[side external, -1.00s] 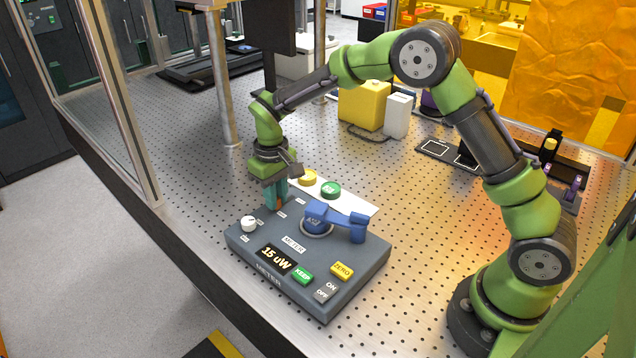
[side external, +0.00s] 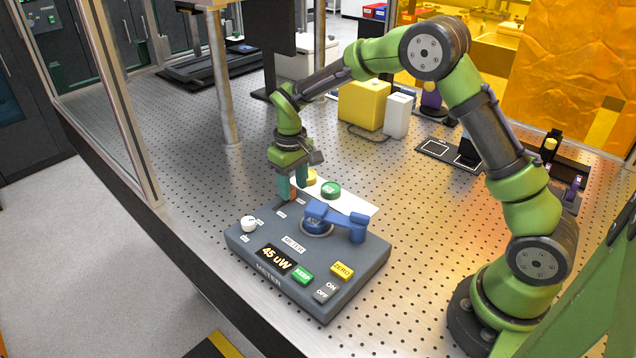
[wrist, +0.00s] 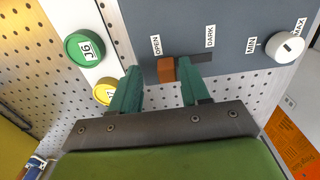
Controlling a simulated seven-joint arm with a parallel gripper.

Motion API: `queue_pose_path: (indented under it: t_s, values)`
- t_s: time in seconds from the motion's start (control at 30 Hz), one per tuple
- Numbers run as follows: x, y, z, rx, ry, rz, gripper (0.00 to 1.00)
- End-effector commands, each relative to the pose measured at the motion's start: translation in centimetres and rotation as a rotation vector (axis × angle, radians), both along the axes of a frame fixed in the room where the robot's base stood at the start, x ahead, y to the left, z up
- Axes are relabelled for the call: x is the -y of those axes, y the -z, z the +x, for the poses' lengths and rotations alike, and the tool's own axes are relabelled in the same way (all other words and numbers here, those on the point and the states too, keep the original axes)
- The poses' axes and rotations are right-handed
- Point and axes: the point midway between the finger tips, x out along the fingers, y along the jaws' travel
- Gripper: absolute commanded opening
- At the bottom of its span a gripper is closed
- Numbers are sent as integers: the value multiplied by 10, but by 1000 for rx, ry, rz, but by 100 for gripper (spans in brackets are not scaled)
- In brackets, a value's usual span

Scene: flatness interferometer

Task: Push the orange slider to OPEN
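The orange slider (wrist: 166,70) stands at the OPEN end of its dark slot (wrist: 195,58) in the wrist view, just below the OPEN label (wrist: 156,45). The DARK label (wrist: 210,37) is above the slot's other end. My gripper (wrist: 159,68) has its two teal fingers spread, one on each side of the slider. The right finger is right beside the slider on the DARK side; contact cannot be told for sure. The left finger is clearly apart from it. In the side view my gripper (side external: 297,186) is low over the back edge of the grey meter box (side external: 335,285).
The meter display (side external: 275,260) reads 45 uW. A blue lever (side external: 345,224) stands on the box, right of my gripper. A white knob (side external: 249,224) is at its left. Green (side external: 331,190) and yellow (side external: 311,178) round pieces sit on a white strip behind.

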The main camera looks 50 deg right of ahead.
Motion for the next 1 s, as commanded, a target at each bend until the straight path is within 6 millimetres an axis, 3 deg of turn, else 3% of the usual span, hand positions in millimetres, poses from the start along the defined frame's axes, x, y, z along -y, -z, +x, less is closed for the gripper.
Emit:
queue_pose_path:
  t_s: [0.27, 0.43, 1.0]
  values:
    - [-3, 0, 0, -1, -2, 4, 47]
    - [-3, -13, 0, 2, -2, 3, 47]
    - [-2, -141, 0, 4, 0, 3, 47]
